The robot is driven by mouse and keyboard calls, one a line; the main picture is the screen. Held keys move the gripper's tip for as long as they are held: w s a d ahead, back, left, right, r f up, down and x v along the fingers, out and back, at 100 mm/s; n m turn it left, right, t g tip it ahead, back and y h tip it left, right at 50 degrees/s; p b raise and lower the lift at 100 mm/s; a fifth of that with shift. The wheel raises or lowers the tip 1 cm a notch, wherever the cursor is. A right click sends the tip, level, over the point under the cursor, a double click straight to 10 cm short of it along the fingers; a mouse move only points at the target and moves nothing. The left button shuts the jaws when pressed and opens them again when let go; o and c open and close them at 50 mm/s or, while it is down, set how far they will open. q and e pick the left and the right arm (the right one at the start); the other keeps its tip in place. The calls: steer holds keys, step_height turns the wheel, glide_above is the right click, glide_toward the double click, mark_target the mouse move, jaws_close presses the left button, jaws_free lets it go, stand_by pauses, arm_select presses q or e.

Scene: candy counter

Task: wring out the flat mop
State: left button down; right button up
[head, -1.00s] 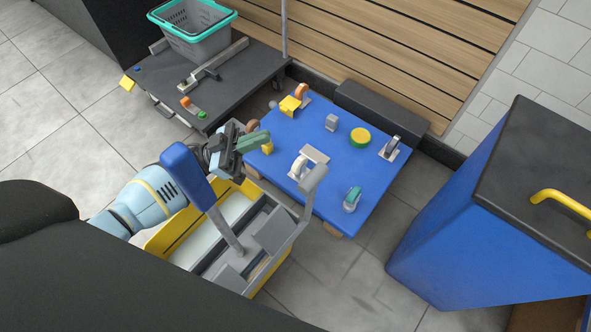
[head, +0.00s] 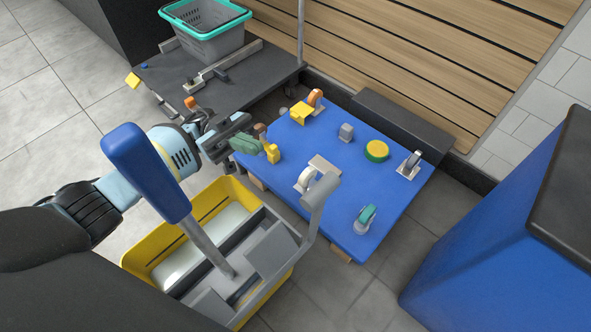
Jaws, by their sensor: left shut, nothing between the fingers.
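A yellow mop bucket (head: 139,257) with a grey wringer (head: 270,246) stands at lower left. A grey shaft (head: 205,238) with a thick blue grip (head: 147,172) rises at a tilt from the wringer. I take it for the mop's handle; the mop head cannot be made out. A grey lever (head: 313,213) with a thick end stands up at the wringer's right side. My left gripper (head: 252,141) is shut and empty, beyond the bucket's far edge. It is apart from the blue grip, which hides part of my left arm. My right gripper is not in view.
A blue platform (head: 318,231) holding several castors and a green-yellow disc (head: 376,150) lies right of the bucket. A dark cart (head: 160,76) with a grey basket (head: 207,41) stands behind. A blue cabinet (head: 470,265) blocks the right. Bare floor shows between platform and cabinet.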

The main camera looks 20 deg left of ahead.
arm_select(q)
steer(key=s+d+r, duration=0.2)
steer(key=s+d, duration=0.1)
steer(key=d, duration=0.7)
steer(key=shift+s+d, duration=0.35)
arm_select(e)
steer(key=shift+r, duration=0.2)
arm_select(q)
steer(key=shift+r, duration=0.15)
